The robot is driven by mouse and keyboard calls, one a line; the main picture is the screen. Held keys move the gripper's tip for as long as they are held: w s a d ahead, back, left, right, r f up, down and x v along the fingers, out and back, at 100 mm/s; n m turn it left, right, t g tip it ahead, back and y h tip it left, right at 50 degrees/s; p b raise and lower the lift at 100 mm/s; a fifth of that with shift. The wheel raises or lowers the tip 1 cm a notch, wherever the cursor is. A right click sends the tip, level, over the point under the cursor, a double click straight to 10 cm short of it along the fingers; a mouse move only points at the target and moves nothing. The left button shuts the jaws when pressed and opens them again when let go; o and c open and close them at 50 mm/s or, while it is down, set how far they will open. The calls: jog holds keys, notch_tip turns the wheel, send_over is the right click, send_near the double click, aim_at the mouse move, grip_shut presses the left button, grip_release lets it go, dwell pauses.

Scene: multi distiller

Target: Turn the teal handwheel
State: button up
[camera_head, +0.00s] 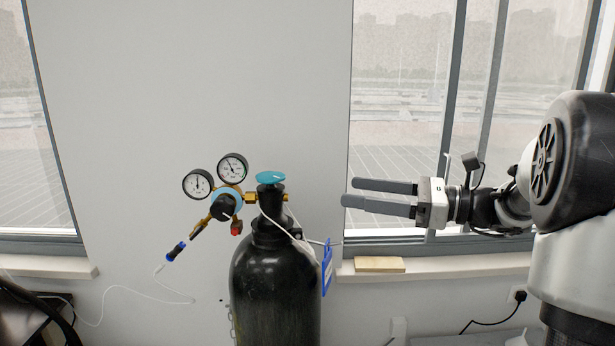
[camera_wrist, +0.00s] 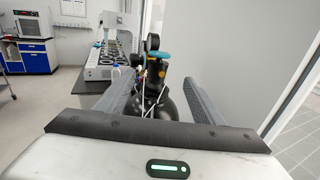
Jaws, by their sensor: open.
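The teal handwheel (camera_head: 270,178) sits on top of the valve of a black gas cylinder (camera_head: 275,290) in the head view. My gripper (camera_head: 348,193) is open and empty, to the right of the handwheel with a clear gap, its fingers pointing left toward it. In the wrist view the teal handwheel (camera_wrist: 158,55) shows ahead, between my two open fingers (camera_wrist: 158,90). The lower part of the cylinder is hidden behind my gripper body there.
A regulator with two gauges (camera_head: 215,175) is attached to the left of the valve. A blue tag (camera_head: 327,268) hangs on the cylinder's right. A wooden block (camera_head: 379,264) lies on the windowsill. In the wrist view, a bench with equipment (camera_wrist: 108,62) stands left of the cylinder.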

aim_at(279, 181)
jog(key=p+x, duration=0.1)
jog(key=x, duration=1.6)
jog(key=shift+a, duration=0.2)
jog(key=c, duration=0.9)
